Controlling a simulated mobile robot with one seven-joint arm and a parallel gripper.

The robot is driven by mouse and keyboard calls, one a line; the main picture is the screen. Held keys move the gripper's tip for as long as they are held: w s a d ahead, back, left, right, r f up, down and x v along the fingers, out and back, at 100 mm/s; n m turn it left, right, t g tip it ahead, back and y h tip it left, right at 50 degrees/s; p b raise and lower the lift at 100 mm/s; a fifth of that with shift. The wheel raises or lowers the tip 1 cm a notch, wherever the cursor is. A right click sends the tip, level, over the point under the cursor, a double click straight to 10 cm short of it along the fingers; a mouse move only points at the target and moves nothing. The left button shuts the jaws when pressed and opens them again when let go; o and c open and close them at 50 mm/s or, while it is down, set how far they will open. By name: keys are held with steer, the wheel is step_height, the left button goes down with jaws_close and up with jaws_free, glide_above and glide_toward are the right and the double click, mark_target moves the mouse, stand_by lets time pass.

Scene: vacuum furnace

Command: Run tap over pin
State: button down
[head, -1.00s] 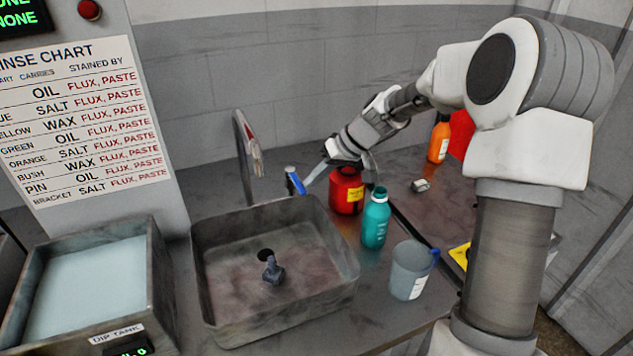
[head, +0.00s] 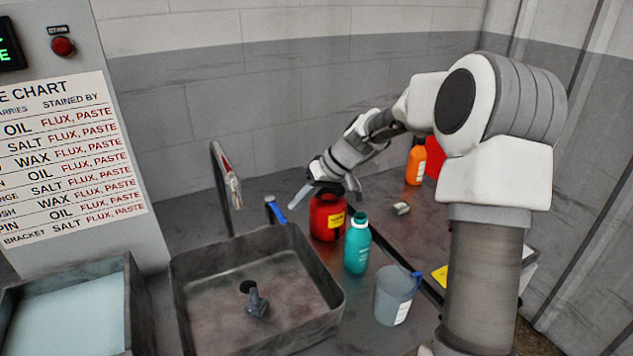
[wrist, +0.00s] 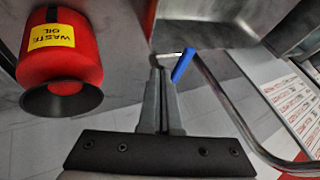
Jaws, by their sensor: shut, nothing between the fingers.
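The pin (head: 256,300), a small dark grey piece, sits on the sink (head: 310,318) floor beside the drain hole. The tap (head: 222,172) is a tall bent metal pipe behind the sink; no water shows from it. Its blue lever (head: 275,209) stands at the sink's back rim and shows in the wrist view (wrist: 183,65). My gripper (head: 297,198) is shut and empty, to the right of the lever in the head view. In the wrist view the closed fingertips (wrist: 163,68) are just beside the lever; I cannot tell if they touch.
A red waste oil can (head: 326,217) stands close to my gripper and fills the left of the wrist view (wrist: 60,60). A teal bottle (head: 357,245) and a clear jug (head: 392,297) stand right of the sink. The dip tank (head: 130,300) is at left.

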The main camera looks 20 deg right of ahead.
steer(key=v, duration=1.6)
steer(key=shift+s+r+p, duration=0.15)
steer(key=shift+r+p, duration=0.1)
steer(key=shift+p, duration=0.2)
